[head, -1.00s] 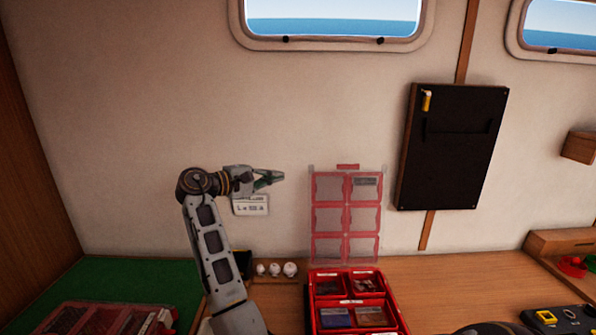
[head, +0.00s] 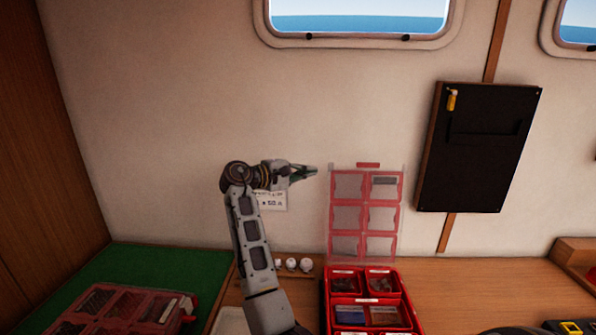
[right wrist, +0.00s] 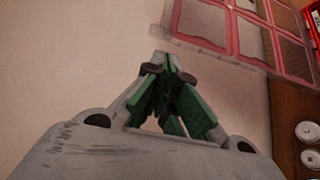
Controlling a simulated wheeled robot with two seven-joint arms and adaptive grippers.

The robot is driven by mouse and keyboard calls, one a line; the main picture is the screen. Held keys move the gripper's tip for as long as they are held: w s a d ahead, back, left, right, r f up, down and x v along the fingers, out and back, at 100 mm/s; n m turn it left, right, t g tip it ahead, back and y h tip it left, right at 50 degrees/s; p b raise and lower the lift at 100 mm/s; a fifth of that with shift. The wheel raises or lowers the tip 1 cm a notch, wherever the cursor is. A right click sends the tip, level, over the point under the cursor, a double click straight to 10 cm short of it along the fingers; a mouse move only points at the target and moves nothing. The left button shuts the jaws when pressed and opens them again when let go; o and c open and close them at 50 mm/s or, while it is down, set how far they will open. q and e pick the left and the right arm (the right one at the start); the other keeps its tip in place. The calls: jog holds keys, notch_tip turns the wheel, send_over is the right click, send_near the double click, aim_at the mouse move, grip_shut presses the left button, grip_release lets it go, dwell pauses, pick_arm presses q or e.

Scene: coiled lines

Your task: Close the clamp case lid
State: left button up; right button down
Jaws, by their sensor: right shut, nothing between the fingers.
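The red clamp case (head: 372,298) sits on the wooden bench with its compartments showing. Its clear, red-framed lid (head: 362,200) stands open and upright in front of the wall. My right gripper (head: 314,171) is shut and empty, just left of the lid's upper left edge, with a small gap between them in the picture. In the right wrist view the shut green-padded fingers (right wrist: 170,75) point up the picture, and the lid (right wrist: 238,32) crosses the upper right. My left gripper is out of view.
A second red case (head: 125,308), its lid down, lies on the green mat (head: 175,262) at left. White round pieces (head: 291,264) stand in a rack behind my right arm. A dark board (head: 478,145) hangs on the wall at right.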

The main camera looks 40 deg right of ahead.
jog(key=shift+d+f+p, duration=0.2)
jog(key=shift+d, duration=1.05)
jog(key=shift+d+f+p, duration=0.15)
jog(key=shift+d+p, duration=0.05)
jog(key=shift+d, duration=1.05)
